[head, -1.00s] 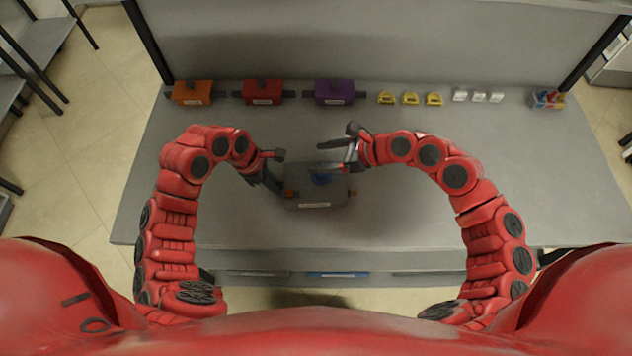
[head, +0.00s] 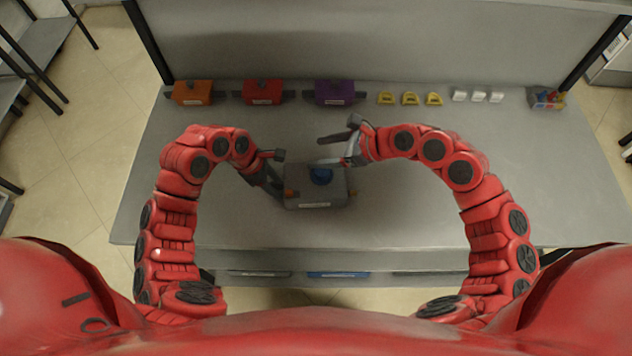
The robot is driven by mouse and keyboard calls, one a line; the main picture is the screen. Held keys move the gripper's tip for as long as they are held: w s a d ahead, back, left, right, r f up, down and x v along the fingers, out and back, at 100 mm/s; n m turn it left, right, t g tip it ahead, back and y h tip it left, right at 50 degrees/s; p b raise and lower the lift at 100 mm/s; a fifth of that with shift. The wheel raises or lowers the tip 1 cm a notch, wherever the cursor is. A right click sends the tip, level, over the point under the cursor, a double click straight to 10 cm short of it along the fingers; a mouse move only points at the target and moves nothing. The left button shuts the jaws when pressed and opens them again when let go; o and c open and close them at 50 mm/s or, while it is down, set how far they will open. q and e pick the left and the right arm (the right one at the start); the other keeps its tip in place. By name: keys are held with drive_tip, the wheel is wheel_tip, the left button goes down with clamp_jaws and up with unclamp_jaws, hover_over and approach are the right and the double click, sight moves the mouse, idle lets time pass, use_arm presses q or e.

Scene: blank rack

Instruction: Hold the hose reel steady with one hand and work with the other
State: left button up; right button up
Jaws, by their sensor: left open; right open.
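A grey boxy unit (head: 318,196), apparently the hose reel, stands upright on the grey bench in the middle. My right gripper (head: 328,151) is open and empty, just behind and above the unit's back edge.
Orange (head: 193,92), red (head: 262,91) and purple (head: 335,92) boxes line the back left of the bench. Yellow pieces (head: 410,99), white pieces (head: 478,97) and a small multicoloured bin (head: 546,99) stand further right. The bench's right side is clear.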

use_arm(q)
drive_tip(key=v, duration=1.2)
